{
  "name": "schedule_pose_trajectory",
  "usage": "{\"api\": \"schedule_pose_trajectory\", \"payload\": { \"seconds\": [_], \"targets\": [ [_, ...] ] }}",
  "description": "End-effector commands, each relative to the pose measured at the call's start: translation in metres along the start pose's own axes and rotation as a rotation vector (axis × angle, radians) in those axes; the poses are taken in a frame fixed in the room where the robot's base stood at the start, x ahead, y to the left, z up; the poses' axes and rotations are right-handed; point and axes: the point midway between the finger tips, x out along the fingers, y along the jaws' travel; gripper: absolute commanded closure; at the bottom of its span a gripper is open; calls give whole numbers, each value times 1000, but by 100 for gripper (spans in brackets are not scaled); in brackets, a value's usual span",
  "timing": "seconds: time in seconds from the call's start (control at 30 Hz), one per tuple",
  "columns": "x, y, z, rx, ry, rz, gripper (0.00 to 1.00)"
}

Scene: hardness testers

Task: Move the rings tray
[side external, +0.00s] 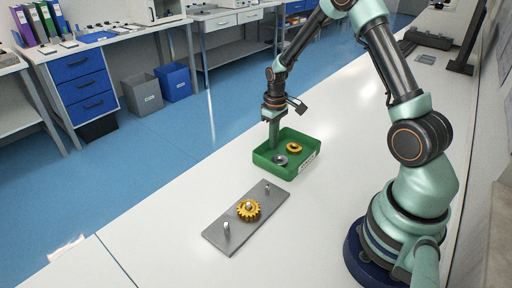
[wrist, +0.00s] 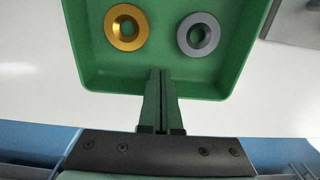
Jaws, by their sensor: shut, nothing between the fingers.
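The rings tray is a green open tray (side external: 300,167) on the white table, with a pale label on its right side. In the wrist view the tray (wrist: 165,86) fills the upper middle. A gold ring (side external: 294,148) and a grey ring (side external: 280,160) lie flat in it, apart; the wrist view shows the gold ring (wrist: 126,27) at left and the grey ring (wrist: 198,34) at right. My gripper (side external: 273,145) points down at the tray's far left side. Its fingers (wrist: 160,74) are together and empty, overlapping the tray's wall in the wrist view. I cannot tell whether they touch it.
A grey plate (side external: 220,236) with upright pegs lies in front of the tray, a yellow gear (side external: 248,209) on its middle peg. The white table is clear around both. The table's long edge runs left of them, above the blue floor (side external: 150,165).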

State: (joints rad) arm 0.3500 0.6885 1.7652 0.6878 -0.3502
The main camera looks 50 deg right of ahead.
Motion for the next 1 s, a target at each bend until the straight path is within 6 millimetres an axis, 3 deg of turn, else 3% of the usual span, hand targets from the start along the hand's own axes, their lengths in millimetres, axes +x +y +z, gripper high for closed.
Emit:
{"api": "schedule_pose_trajectory", "payload": {
  "seconds": [0.23, 0.7, 1.0],
  "targets": [
    [0, 0, -8, -1, 0, 0, 100],
    [0, 0, -77, -1, 2, 1, 100],
    [0, 0, -105, 0, 1, 0, 100]
  ]
}}
